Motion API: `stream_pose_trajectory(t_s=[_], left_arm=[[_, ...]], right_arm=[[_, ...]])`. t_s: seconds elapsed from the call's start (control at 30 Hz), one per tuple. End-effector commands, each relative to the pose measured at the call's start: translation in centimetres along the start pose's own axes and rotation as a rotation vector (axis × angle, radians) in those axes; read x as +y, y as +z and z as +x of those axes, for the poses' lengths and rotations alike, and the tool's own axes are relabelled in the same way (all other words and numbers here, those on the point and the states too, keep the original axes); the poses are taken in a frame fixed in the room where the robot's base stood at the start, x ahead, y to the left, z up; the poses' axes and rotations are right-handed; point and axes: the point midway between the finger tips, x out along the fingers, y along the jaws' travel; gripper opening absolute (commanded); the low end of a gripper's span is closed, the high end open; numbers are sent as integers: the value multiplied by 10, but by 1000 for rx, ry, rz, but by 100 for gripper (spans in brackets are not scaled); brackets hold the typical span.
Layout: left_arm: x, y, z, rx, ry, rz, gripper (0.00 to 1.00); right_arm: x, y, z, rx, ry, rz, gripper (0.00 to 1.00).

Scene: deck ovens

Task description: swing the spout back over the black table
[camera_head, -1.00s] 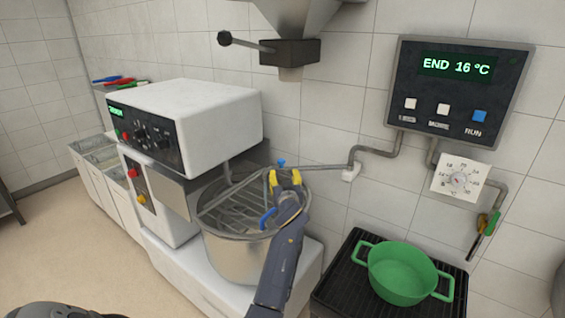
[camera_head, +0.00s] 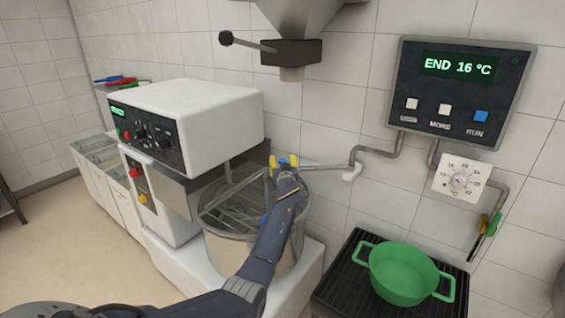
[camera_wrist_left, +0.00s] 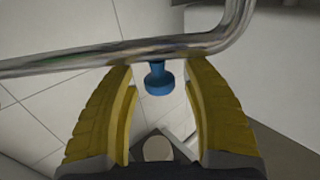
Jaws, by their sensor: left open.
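The spout (camera_head: 325,167) is a thin grey metal pipe that runs left from an elbow at the tiled wall, and its left part lies over the mixer bowl. In the left wrist view the pipe (camera_wrist_left: 110,58) crosses the top, with a blue knob (camera_wrist_left: 158,80) below it. My left gripper (camera_head: 284,161) is at the spout, over the bowl's far right rim. Its yellow fingers are open, one on each side of the knob, with gaps visible. The black table (camera_head: 337,283) stands right of the mixer. My right gripper is not in view.
A green pot (camera_head: 402,272) sits on the black table. The metal mixer bowl (camera_head: 226,254) stands under the spout, beside the white mixer (camera_head: 205,110). A control panel (camera_head: 461,85) reads END 16 °C. A hopper (camera_head: 291,52) hangs above. Wall space between spout and table is clear.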

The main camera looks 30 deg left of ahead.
Motion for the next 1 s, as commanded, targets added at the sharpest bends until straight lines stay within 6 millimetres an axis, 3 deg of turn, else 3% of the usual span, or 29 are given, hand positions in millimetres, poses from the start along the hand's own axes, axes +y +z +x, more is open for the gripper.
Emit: stream_pose_trajectory(t_s=[0.3,0.77,1.0], left_arm=[[0,0,1,1,0,0,53],[0,0,1,1,0,0,0],[0,-2,1,3,0,-1,0]], right_arm=[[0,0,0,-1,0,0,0],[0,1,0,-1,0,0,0],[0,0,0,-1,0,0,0]])
